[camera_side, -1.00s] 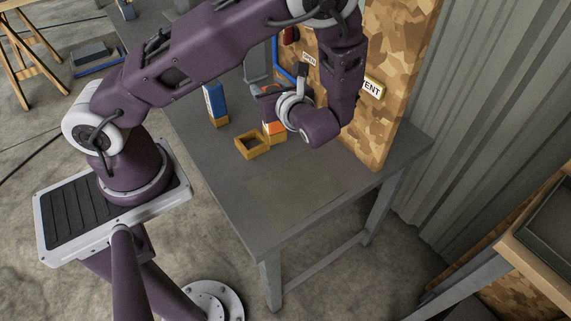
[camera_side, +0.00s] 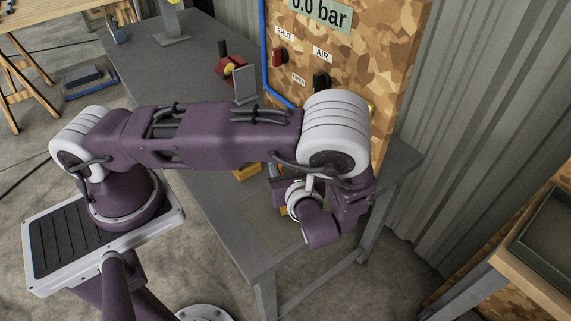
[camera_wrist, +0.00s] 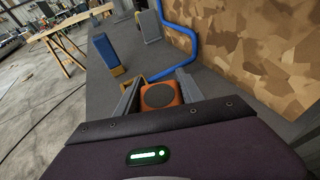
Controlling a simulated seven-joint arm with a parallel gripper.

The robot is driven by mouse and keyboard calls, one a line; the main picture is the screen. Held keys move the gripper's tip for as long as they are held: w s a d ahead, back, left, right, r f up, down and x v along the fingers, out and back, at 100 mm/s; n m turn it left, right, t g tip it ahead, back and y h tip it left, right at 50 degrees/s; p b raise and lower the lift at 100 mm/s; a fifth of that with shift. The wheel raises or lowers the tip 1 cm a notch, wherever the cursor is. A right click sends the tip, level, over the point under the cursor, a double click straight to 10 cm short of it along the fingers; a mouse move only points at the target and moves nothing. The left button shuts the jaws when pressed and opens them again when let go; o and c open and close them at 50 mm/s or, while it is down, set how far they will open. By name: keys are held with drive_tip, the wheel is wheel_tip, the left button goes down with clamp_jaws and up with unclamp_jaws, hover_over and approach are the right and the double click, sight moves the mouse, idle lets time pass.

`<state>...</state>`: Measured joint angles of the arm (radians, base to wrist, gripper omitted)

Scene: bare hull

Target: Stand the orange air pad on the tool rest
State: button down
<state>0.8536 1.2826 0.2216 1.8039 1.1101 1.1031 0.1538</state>
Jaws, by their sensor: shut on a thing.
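The orange air pad (camera_wrist: 160,95) is a rounded square block with a dark round face. In the wrist view it sits between the two grey fingers of my gripper (camera_wrist: 160,80), which is shut on it. In the side view my gripper (camera_side: 284,187) is low over the table's near part, and my arm hides most of the pad. An ochre open-topped square holder (camera_side: 247,172), perhaps the tool rest, is left of my gripper and partly covered by my arm. Its edge also shows beyond the pad in the wrist view (camera_wrist: 131,82). Whether the pad touches anything below is hidden.
A blue block with an ochre foot (camera_wrist: 105,52) stands left of the pad in the wrist view. A blue hose (camera_wrist: 180,28) runs along the camouflage panel (camera_side: 385,50) at the right. A grey upright plate (camera_side: 245,85) stands farther back on the table (camera_side: 190,85).

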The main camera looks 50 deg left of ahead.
drive_tip(key=c, duration=0.7)
unclamp_jaws()
drive_tip(key=shift+f, duration=0.15)
drive_tip(key=v, duration=1.2)
drive_tip(key=shift+s+a+r+n+h, duration=1.2)
drive_tip(key=shift+s+r+n+h, duration=1.1)
drive_tip(key=shift+r+n, duration=1.65)
drive_tip(key=shift+s+a+r+n+h, duration=1.2)
drive_tip(key=shift+s+r+n+h, duration=1.05)
drive_tip(key=shift+r+n, duration=1.65)
drive_tip(key=shift+s+a+r+n+h, duration=1.2)
drive_tip(key=shift+s+r+n+h, duration=1.05)
drive_tip(key=shift+r+n, duration=1.7)
